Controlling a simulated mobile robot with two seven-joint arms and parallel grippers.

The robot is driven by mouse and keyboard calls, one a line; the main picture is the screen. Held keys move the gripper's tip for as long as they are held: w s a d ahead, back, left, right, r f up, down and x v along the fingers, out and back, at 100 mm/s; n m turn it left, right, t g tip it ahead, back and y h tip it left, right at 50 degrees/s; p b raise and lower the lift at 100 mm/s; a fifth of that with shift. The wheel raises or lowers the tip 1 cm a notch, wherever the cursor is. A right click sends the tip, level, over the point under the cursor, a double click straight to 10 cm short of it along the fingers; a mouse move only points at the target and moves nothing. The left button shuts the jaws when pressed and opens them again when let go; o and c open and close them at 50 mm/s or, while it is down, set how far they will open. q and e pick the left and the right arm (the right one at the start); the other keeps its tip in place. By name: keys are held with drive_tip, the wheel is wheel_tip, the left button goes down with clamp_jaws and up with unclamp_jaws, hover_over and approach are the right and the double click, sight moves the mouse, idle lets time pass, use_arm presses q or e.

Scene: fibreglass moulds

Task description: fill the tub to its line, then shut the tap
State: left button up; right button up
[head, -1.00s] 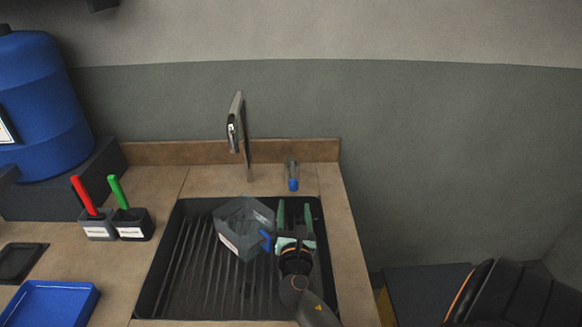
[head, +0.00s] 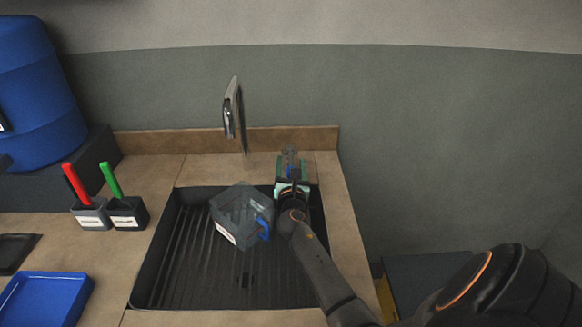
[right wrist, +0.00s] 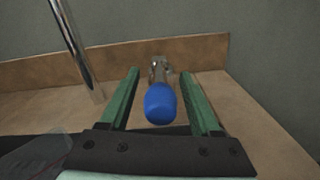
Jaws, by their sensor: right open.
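The tub (head: 238,212) is a grey see-through box with a white label and a blue handle. It stands in the dark sink under the tap; its fill line and any water cannot be made out. The chrome tap spout (head: 233,108) rises behind the sink, with no stream visible. The tap's blue-ended lever (right wrist: 160,104) is right of the spout, behind the sink's edge. My right gripper (head: 291,160) is open, its green fingers on either side of the lever. In the right wrist view, gaps show between the blue end and both fingers (right wrist: 160,80). My left gripper is out of view.
The ribbed sink (head: 170,275) is clear around the tub. Left on the counter are two small holders (head: 127,214) with red and green handled tools, and a blue tray (head: 45,300). A big blue drum (head: 40,100) stands at the back left. A backsplash (head: 180,142) runs behind.

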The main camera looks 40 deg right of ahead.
drive_tip(key=shift+w+d, duration=0.1)
clamp_jaws()
idle(0.6)
idle(0.9)
